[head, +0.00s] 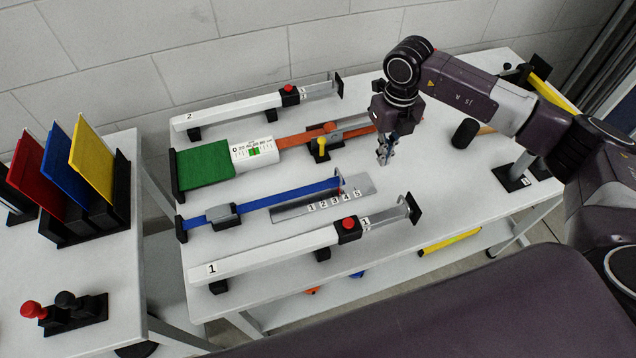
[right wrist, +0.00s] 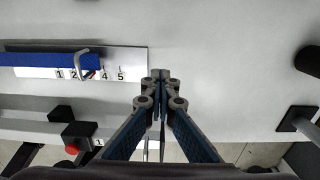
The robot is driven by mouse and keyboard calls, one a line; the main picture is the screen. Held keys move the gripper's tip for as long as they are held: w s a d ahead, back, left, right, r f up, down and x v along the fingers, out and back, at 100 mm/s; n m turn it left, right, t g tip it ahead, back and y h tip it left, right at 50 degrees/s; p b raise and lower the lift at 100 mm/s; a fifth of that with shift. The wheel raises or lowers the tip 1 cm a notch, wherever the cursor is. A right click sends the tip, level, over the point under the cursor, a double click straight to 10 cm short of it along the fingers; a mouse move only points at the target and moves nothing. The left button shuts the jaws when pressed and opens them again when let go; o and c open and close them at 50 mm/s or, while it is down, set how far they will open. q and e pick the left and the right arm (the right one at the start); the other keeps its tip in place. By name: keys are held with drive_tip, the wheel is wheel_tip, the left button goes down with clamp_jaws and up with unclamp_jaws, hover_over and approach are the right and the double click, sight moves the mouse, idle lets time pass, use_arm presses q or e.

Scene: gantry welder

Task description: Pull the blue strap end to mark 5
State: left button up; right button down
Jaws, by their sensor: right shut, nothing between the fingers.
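The blue strap (head: 275,199) runs from a dark buckle (head: 222,215) toward a metal plate (head: 290,211) with marks 1 to 5. The strap's end, with a thin metal loop (right wrist: 82,64), lies around mark 3 in the right wrist view, which it partly covers. Mark 5 (right wrist: 121,76) shows clear, right of the strap end. My right gripper (head: 384,160) is shut and empty, to the right of the plate and apart from the strap. Its fingertips (right wrist: 160,74) show just past the plate's right edge. My left gripper is not in view.
White rail 1 (head: 275,255) lies in front of the strap, and rail 2 (head: 235,114) lies behind. A black cylinder (head: 465,133) stands at right.

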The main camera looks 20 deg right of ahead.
drive_tip(key=shift+w+d+b, duration=0.2)
drive_tip(key=shift+d+b, duration=1.15)
drive_tip(key=shift+d, duration=4.3)
idle(0.9)
drive_tip(key=c, duration=2.7)
unclamp_jaws()
drive_tip(key=shift+c, duration=0.2)
drive_tip(key=o, duration=1.1)
drive_tip(key=shift+r, duration=0.1)
wheel_tip(320, 180, up, 12)
drive_tip(key=shift+f, duration=0.1)
